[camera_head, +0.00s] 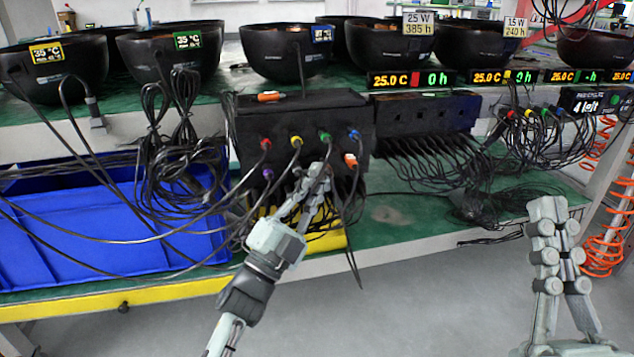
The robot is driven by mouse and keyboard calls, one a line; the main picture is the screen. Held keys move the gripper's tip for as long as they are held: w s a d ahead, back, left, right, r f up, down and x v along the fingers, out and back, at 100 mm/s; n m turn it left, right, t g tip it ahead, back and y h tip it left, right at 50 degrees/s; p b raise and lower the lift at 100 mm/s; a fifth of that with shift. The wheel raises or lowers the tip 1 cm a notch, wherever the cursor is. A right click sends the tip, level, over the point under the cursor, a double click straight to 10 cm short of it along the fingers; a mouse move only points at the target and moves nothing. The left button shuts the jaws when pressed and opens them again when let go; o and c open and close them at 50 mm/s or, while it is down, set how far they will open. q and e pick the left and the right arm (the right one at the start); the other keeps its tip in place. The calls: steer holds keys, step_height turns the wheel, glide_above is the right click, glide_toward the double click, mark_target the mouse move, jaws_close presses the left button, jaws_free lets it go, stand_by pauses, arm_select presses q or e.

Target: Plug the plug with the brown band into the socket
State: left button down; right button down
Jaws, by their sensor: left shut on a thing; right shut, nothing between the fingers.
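A black socket box (240,130) stands on the green bench at the centre. Plugs with red (266,143), yellow (296,141), green (325,137) and blue (354,135) bands sit along its upper row. Purple (268,173) and orange (350,159) ones sit lower. My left gripper (316,180) is at the lower front of the box, shut on what seems to be a dark-cabled plug. Its fingers hide that plug, and I cannot make out a brown band or the socket behind. My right gripper (546,212) is shut and empty, far right of the box.
Loose black cables hang before the box and over a blue bin (110,225) at left. A second black box (425,110) with many cables stands to the right. Black bowls (175,55) line the upper shelf. Orange coiled hose (605,235) hangs at far right.

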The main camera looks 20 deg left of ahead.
arm_select(q)
steer(key=shift+w+a, duration=0.15)
steer(key=shift+w, duration=0.05)
steer(key=c, duration=1.5)
jaws_free()
steer(key=shift+r, duration=0.1)
steer(key=v, duration=1.2)
